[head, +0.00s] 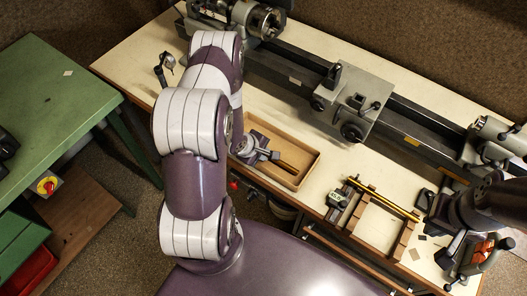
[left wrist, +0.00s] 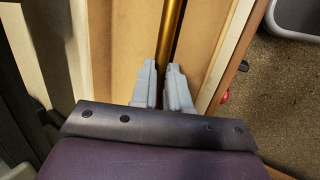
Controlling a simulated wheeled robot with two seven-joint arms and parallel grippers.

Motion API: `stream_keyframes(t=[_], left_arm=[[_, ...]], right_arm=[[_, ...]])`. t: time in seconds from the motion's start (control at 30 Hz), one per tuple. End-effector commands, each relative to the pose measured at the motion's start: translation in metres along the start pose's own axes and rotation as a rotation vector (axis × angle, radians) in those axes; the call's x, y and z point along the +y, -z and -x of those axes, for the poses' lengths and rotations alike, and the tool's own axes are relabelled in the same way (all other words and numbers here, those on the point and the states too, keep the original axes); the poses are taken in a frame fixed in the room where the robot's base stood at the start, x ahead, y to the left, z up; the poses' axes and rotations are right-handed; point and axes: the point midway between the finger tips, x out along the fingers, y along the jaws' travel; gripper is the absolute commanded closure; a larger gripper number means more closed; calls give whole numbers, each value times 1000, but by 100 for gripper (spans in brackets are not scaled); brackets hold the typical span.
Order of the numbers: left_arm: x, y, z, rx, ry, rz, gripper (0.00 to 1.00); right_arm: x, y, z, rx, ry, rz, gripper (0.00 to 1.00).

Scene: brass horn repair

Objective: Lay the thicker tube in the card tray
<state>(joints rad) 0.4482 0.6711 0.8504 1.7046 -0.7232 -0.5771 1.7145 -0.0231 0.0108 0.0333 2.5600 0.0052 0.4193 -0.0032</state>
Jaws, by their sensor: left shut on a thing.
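The card tray (head: 308,158) is a shallow tan box on the bench; its floor and side wall also fill much of the left wrist view (left wrist: 120,45). My left gripper (head: 266,155) is over the tray. Its grey fingers (left wrist: 163,82) are shut on a brass tube (left wrist: 172,35), which lies along the tray, over its floor. That tube shows in the head view as well (head: 286,165); whether it touches the floor I cannot tell. A second, thinner-looking brass tube (head: 383,198) rests on a wooden rack (head: 402,240). My right gripper (head: 432,212) is dark and shadowed near the rack's right side.
A metal lathe (head: 350,100) runs along the back of the bench. A small device (head: 337,198) sits at the rack's left side. Red-handled tools (head: 485,254) lie at the right. A green table (head: 45,100) stands at the left. Bare bench shows between tray and rack.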

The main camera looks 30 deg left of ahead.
Motion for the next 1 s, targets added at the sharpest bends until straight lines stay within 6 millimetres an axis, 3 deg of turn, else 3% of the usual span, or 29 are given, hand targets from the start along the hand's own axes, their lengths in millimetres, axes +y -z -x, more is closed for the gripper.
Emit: stream_keyframes(t=[0.37, 0.4, 0.5, 0.9, 0.93, 1.0], left_arm=[[-4, 1, -7, 0, 0, 0, 100], [-4, 1, -7, 0, 0, 0, 82], [-4, 1, -7, 0, 1, 1, 55], [-8, -1, -8, -3, 11, 3, 55], [-9, -1, -8, -4, 11, 4, 61], [-9, -1, -8, -4, 12, 4, 58]], right_arm=[[0, -1, -5, 0, 0, 0, 100], [0, -1, -5, 0, 0, 0, 100], [0, 0, -4, 0, 0, 0, 100], [0, -1, -5, 0, 0, 0, 100], [0, -1, -5, 0, 0, 0, 100], [0, -1, -5, 0, 0, 0, 100]])
